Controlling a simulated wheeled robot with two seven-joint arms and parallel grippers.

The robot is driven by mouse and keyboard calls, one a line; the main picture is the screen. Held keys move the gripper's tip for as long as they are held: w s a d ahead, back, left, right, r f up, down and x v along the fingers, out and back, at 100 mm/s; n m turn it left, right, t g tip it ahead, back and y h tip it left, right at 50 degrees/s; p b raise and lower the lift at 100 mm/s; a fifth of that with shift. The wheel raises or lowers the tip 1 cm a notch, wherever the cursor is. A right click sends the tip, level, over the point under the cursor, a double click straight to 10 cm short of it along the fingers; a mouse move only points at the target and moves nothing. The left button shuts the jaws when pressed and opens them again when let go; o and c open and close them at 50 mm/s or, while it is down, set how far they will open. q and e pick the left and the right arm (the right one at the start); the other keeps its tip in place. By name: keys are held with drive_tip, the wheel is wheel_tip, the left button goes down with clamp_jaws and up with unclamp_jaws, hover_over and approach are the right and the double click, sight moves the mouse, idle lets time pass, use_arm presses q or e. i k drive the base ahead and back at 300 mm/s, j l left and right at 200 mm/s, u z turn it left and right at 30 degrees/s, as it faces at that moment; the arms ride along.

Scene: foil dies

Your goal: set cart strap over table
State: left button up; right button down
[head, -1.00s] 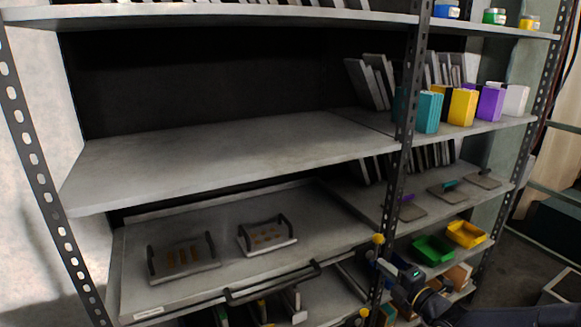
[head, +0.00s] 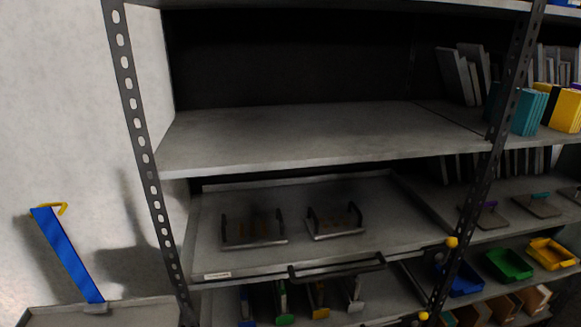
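A flat blue strap (head: 68,255) with a yellow hook (head: 52,208) at its top end leans at a slant against the pale wall at the far left. Its lower end meets a small grey fitting on a grey surface (head: 60,315) at the bottom left. I cannot tell whether that surface is the cart or the table. Neither of my grippers shows in the head view now.
A grey metal shelf rack fills the middle and right. A pull-out tray (head: 400,225) with a dark handle (head: 337,266) holds two handled plates (head: 335,221). Green (head: 508,265) and yellow bins sit at lower right. The middle shelf (head: 320,135) is mostly bare.

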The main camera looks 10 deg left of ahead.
sight(44, 213)
drive_tip(key=u, duration=2.2)
drive_tip(key=i+j, duration=0.25)
drive_tip(key=j, duration=0.15)
drive_tip(key=i+j+u, duration=0.15)
drive_tip(key=j, duration=0.25)
drive_tip(key=i+j, duration=0.35)
